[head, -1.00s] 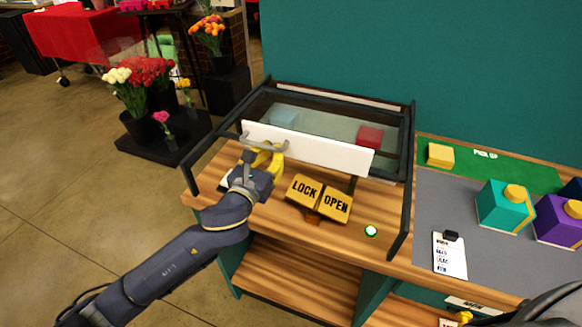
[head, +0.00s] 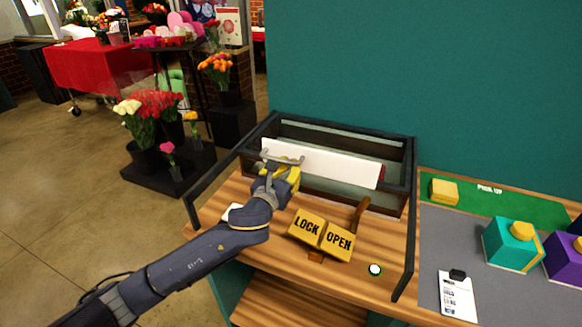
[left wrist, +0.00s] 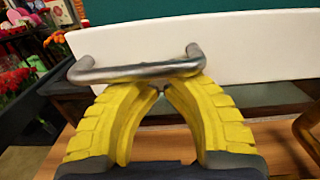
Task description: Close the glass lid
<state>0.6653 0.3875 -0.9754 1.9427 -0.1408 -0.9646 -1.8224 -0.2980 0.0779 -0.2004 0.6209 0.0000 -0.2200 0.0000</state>
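The glass lid belongs to a black-framed case (head: 413,165) on the wooden counter. Its white front strip (head: 325,166) carries a metal handle (head: 283,161). The strip stands back from the front side bars, and the handle spans the left wrist view (left wrist: 135,72). My left gripper (head: 288,166) is at the handle. Its yellow fingers (left wrist: 160,88) meet at the tips, just under and against or very near the handle bar; I cannot tell if they touch it. The bar runs across the tips, not between the fingers. My right gripper is out of view.
Yellow LOCK (head: 306,229) and OPEN (head: 339,241) blocks sit on the counter before the case, with a lit green button (head: 375,269) to their right. Teal (head: 510,245) and purple (head: 563,258) boxes stand at right. Flower buckets (head: 146,158) are at left.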

